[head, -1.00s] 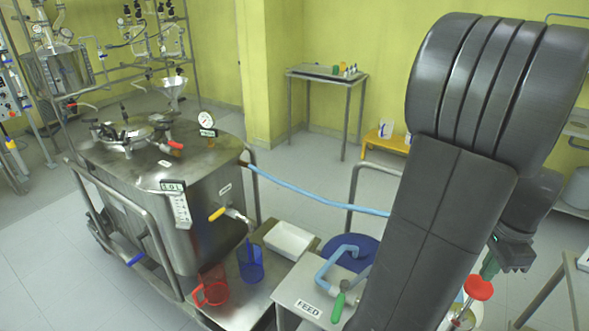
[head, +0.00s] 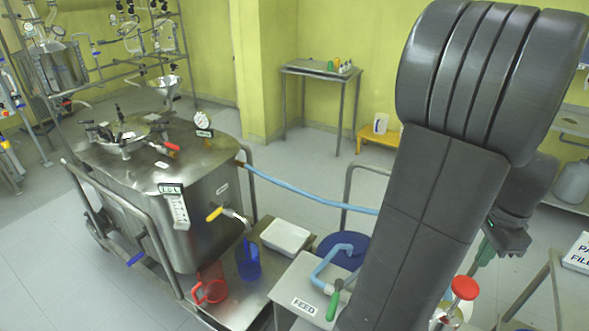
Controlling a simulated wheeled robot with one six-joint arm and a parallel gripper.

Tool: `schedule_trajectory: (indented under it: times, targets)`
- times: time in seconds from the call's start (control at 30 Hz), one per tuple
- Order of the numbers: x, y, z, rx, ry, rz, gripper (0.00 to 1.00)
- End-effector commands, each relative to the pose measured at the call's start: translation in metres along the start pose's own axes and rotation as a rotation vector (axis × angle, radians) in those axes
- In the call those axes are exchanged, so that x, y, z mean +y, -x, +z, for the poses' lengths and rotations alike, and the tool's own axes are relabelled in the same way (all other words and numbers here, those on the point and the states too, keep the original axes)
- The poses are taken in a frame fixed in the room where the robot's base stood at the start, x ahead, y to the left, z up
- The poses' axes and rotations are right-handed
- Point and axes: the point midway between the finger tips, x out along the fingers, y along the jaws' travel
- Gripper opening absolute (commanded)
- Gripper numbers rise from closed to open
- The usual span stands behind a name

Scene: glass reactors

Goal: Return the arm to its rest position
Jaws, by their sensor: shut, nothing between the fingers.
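My arm (head: 420,215) is folded up and fills the right side of the head view, its thick elbow near the top edge. My gripper (head: 482,258) hangs behind the arm at the right, pointing down, and is partly hidden by it. It looks shut, and I see nothing held in it. A red-topped item (head: 465,288) stands below it in the picture; I cannot tell the gap between them.
A steel reactor (head: 150,190) with rails stands at the left. Red (head: 210,288) and blue (head: 248,262) jugs and a white tray (head: 285,236) sit on a low shelf beside a FEED stand (head: 305,303). A blue hose (head: 310,192) runs behind my arm.

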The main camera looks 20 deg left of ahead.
Motion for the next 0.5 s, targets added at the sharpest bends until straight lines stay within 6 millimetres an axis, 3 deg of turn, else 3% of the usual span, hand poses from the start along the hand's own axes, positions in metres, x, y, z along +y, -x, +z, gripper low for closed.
schedule_trajectory:
  times: [0.07,0.5]
  targets:
    - [0.0000,0.0064,0.0000,0.000,0.000,0.000,0.00]
    - [0.0001,-0.0005,0.0001,-0.001,0.000,0.001,0.00]
